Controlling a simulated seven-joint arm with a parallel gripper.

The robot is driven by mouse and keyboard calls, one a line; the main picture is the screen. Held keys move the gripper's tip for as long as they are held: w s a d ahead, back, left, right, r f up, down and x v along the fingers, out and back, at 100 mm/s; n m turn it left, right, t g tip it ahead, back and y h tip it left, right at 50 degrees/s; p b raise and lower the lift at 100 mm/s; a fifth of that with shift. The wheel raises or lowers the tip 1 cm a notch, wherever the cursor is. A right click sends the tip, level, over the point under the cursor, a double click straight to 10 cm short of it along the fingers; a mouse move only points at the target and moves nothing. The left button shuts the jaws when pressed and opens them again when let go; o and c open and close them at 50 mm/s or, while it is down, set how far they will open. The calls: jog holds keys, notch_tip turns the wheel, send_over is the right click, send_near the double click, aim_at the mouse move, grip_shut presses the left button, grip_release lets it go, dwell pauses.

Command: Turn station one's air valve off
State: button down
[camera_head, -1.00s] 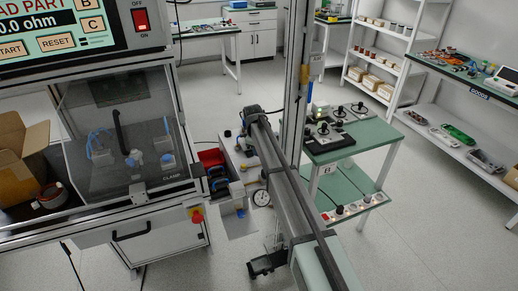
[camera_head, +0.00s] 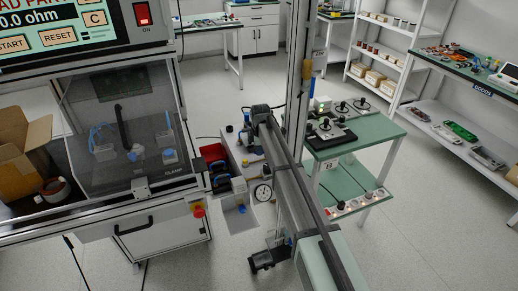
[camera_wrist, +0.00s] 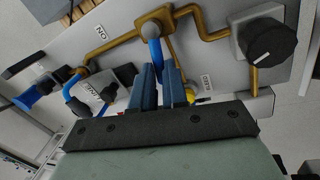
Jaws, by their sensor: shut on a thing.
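In the wrist view, a blue valve lever (camera_wrist: 155,52) hangs down in the picture from a brass valve body (camera_wrist: 150,27) on a light grey panel (camera_wrist: 120,58). My gripper (camera_wrist: 157,78) is shut on the lever, with a dark blue finger on each side of it. An ON label (camera_wrist: 100,32) is on the panel left of the valve; the lever does not point at it. I see no OFF label. A BLEED label (camera_wrist: 206,83) is right of the fingers. In the head view, I cannot make out my fingers or the lever.
The head view shows a gauge (camera_head: 263,191), a clamp enclosure (camera_head: 125,130) and a green-topped cart (camera_head: 365,135).

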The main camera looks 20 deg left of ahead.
dwell(0.4)
jog(key=c, duration=1.1)
grip_release()
jog(key=shift+c, duration=0.2)
notch_tip(320, 180, up, 14)
jog(key=s+d, duration=0.1)
jog(key=s, duration=0.1)
jog(key=shift+s+d+f, duration=0.15)
jog(key=shift+d+f, duration=0.05)
